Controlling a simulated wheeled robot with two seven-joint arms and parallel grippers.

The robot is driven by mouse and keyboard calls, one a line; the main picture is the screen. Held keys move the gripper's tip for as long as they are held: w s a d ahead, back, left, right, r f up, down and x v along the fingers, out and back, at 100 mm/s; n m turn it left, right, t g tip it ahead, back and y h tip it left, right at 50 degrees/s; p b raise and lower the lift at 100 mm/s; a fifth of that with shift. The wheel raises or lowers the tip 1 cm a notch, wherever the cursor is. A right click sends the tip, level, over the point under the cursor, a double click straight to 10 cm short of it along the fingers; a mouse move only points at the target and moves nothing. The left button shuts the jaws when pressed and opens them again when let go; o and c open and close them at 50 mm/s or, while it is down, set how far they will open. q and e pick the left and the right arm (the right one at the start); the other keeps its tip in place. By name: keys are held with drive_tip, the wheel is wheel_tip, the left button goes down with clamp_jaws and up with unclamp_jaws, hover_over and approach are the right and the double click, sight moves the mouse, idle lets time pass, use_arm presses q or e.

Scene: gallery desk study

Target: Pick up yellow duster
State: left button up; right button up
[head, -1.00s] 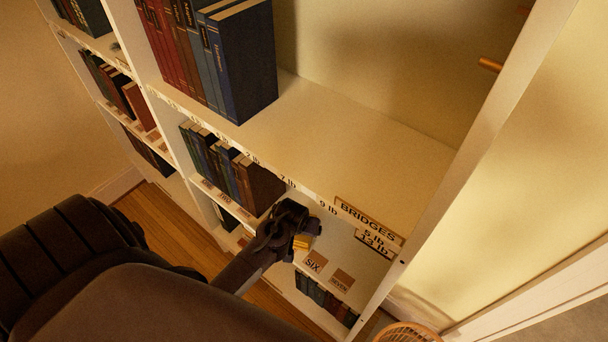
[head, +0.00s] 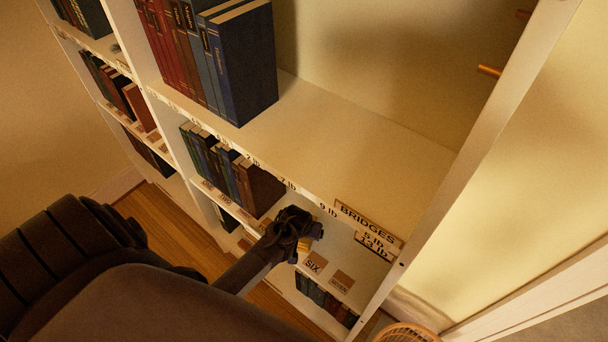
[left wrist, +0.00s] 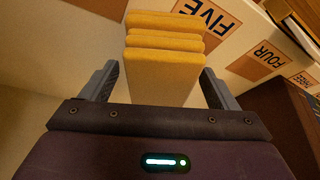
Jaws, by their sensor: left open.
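The yellow duster (left wrist: 160,65) is a folded stack of yellow cloth on the lower shelf, in front of the label FIVE. In the left wrist view it lies between the two fingers of my left gripper (left wrist: 160,85), with a gap on each side. The gripper is open and the fingers do not appear to touch it. In the head view my left gripper (head: 300,232) reaches into the shelf from the left and hides most of the duster; only a yellow edge (head: 306,244) shows. My right gripper is not in view.
The white bookcase (head: 350,130) has an upper shelf board above my gripper, labelled BRIDGES (head: 368,222). Dark books (head: 255,185) stand on the lower shelf left of the gripper. A wicker basket (head: 408,334) is at the bottom. The upper shelf's right part is bare.

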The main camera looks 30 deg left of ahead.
use_arm(q)
drive_tip(key=shift+f, duration=0.2)
idle(0.3)
drive_tip(key=c, duration=1.2)
drive_tip(key=shift+r, duration=0.15)
drive_tip(key=shift+s+r+b, duration=0.2)
drive_tip(key=shift+r+b, duration=0.1)
drive_tip(key=shift+r, duration=0.1)
wheel_tip(320, 180, up, 7)
drive_tip(key=shift+f+b, duration=0.2)
drive_tip(key=shift+b, duration=0.1)
drive_tip(key=shift+s+a+f+b, duration=0.1)
drive_tip(key=shift+s+a+b, duration=0.25)
drive_tip(key=shift+s, duration=2.9)
drive_tip(key=shift+s+a+r+b, duration=0.15)
drive_tip(key=shift+s+b, duration=0.35)
drive_tip(key=shift+s, duration=2.8)
drive_tip(key=shift+s+a+f+b, duration=0.15)
drive_tip(key=shift+s+a+b, duration=0.2)
drive_tip(key=shift+s, duration=2.9)
